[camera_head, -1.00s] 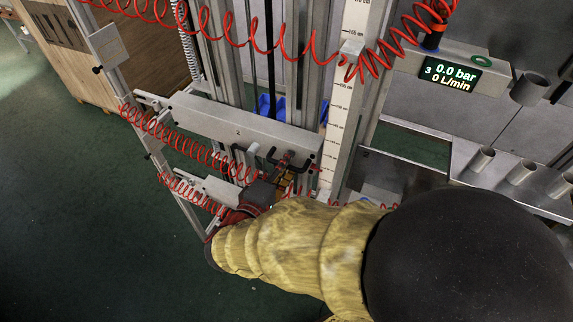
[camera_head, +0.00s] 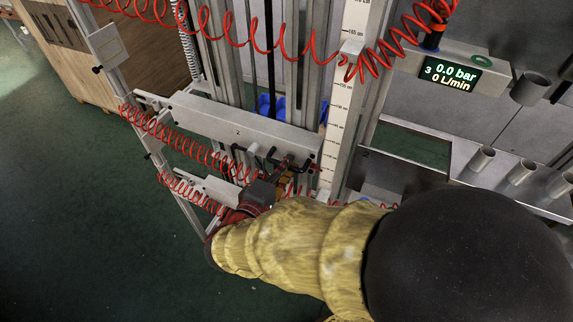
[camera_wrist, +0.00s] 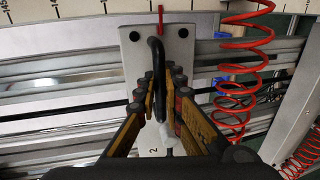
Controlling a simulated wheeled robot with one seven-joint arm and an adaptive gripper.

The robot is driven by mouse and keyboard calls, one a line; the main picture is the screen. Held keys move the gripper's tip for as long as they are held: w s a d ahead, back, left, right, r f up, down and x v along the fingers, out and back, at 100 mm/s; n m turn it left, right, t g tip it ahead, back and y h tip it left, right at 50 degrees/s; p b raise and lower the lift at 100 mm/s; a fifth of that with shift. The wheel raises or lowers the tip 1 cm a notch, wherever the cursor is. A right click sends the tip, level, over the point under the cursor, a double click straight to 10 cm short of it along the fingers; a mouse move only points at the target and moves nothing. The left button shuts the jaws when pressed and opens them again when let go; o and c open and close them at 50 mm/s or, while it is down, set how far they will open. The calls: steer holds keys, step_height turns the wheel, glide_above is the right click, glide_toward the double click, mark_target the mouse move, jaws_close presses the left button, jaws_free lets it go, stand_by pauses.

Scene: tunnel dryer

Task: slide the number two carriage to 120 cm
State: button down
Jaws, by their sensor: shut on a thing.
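The number two carriage (camera_head: 215,121) is a long silver bar marked "2" across the vertical rails in the head view. Its plate also shows in the wrist view (camera_wrist: 183,55), with a black bar handle (camera_wrist: 157,62) and a red pointer (camera_wrist: 160,17) at the scale's edge. My gripper (camera_wrist: 160,88) has its yellow-and-black fingers on both sides of the handle, shut on it. In the head view my gripper (camera_head: 280,168) is at the carriage's right end, partly hidden by my arm. The white scale (camera_head: 341,105) runs up the right rail; the pointer's reading is not legible.
Red coiled hoses (camera_head: 190,150) hang around the frame and left of the carriage. A display (camera_head: 452,74) reads 0.0 bar and 0 L/min. A metal shelf with cups (camera_head: 482,159) stands at the right. A wooden crate (camera_head: 72,50) is at the back left. The green floor at left is clear.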

steer(key=shift+f, duration=0.1)
step_height(320, 180, down, 9)
steer(key=b, duration=0.9)
steer(key=shift+f, duration=0.15)
steer(key=c, duration=2)
jaws_free()
steer(key=shift+r, duration=0.2)
steer(key=shift+o, duration=0.2)
steer(key=v, duration=1.2)
